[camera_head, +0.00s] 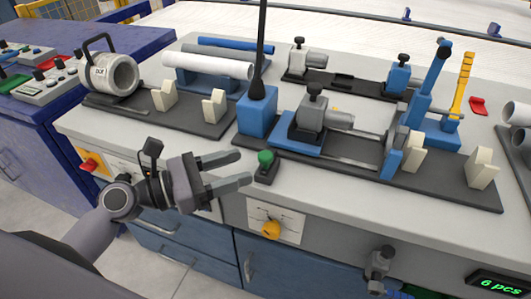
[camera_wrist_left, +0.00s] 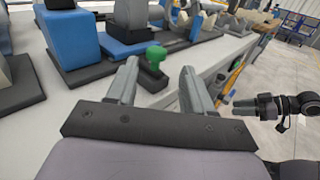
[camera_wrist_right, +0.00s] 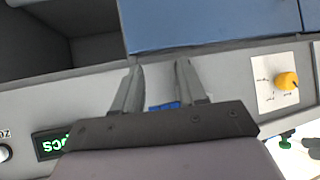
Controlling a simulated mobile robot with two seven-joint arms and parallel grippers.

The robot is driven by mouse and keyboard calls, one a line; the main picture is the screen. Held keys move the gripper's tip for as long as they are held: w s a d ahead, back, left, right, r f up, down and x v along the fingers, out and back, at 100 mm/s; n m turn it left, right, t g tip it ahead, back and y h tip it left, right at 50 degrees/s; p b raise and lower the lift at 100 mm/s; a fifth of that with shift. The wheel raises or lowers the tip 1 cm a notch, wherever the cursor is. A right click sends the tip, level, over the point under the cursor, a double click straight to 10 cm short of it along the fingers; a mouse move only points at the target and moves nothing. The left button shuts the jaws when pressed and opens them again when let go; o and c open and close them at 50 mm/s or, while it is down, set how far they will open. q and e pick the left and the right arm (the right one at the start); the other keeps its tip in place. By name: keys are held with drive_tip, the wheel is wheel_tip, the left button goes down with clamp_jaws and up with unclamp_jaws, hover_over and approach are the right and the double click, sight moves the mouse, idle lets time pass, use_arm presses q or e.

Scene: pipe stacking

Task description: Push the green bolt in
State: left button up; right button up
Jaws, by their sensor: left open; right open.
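The green bolt (camera_head: 265,157) has a rounded green head and stands upright on a small dark base near the front edge of the worktop. It also shows in the left wrist view (camera_wrist_left: 155,55), ahead of the fingers. My left gripper (camera_head: 244,170) is open and empty, its fingertips just left of the bolt and apart from it in the head view. My right gripper (camera_head: 380,268) is low in front of the cabinet, at the bottom right. In the right wrist view (camera_wrist_right: 160,70) its fingers are open and empty, facing the cabinet front.
A blue block with a black lever (camera_head: 257,110) stands behind the bolt. A clamp fixture (camera_head: 310,125) is to its right. A yellow knob (camera_head: 271,229) is on the front panel below. A green-digit display (camera_head: 499,284) is at the lower right.

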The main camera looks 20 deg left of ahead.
sight(259, 157)
use_arm(q)
drive_tip(key=shift+w+a+r+n, duration=0.15)
drive_tip(key=shift+w+r+n, duration=0.05)
drive_tip(key=shift+n, duration=0.2)
drive_tip(key=shift+p+x, duration=0.55)
drive_tip(key=shift+x, duration=3)
